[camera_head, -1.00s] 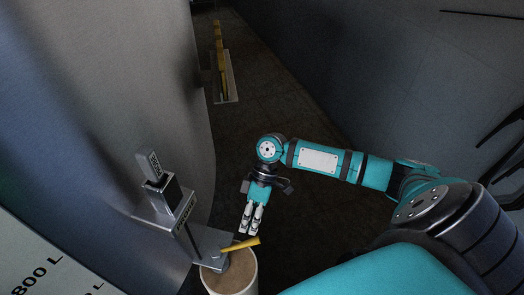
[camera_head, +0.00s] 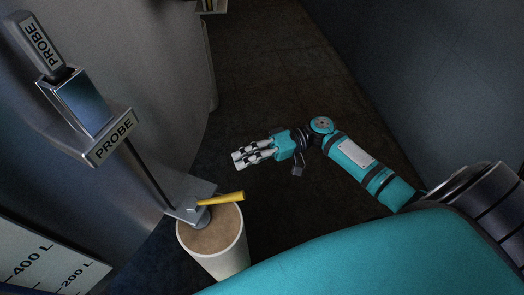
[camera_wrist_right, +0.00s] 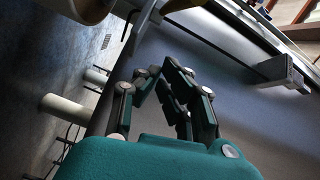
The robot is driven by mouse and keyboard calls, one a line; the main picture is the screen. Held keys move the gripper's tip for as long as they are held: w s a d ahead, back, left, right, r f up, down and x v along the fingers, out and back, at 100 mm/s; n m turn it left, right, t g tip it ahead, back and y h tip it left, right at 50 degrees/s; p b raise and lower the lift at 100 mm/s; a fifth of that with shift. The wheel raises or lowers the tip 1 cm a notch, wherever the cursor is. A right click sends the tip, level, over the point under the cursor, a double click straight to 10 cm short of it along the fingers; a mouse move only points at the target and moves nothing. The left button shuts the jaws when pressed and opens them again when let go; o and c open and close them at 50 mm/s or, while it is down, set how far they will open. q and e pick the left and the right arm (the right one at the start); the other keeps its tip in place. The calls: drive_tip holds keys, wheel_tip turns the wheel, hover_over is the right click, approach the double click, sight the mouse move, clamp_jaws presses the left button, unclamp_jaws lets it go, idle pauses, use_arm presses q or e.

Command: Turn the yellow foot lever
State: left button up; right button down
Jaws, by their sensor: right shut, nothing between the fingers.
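The yellow foot lever (camera_head: 222,200) sticks out to the right from a metal foot plate (camera_head: 186,192) at the base of the tank, above a round cream pedestal (camera_head: 228,254) with a brown top. My right gripper (camera_head: 238,160) is shut and empty. In the head view it appears above and slightly right of the lever, apart from it, with its fingers pointing left toward the tank. The right wrist view shows the shut fingers (camera_wrist_right: 165,75) close up. My left gripper is not in view.
The curved tank wall (camera_head: 160,60) stands on the left. A probe holder (camera_head: 108,137) labelled PROBE juts from it above the lever. A white volume scale (camera_head: 40,265) is at lower left. The dark floor (camera_head: 290,60) is clear between the tank and the right wall (camera_head: 430,90).

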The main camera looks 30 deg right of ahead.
sight(226, 198)
use_arm(q)
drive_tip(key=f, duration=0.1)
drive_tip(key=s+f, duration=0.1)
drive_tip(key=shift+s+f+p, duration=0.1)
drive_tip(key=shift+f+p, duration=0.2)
drive_tip(key=shift+p, duration=0.05)
use_arm(e)
drive_tip(key=s+a, duration=0.1)
drive_tip(key=a, duration=0.1)
drive_tip(key=s+a+f, duration=0.1)
drive_tip(key=s, duration=0.1)
drive_tip(key=shift+s+a, duration=0.2)
drive_tip(key=shift+a, duration=0.2)
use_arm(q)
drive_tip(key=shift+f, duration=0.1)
use_arm(e)
drive_tip(key=shift+s+a+t, duration=0.15)
drive_tip(key=shift+s+t, duration=0.15)
drive_tip(key=shift+s, duration=0.25)
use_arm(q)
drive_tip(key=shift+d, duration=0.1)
use_arm(e)
drive_tip(key=shift+w, duration=0.15)
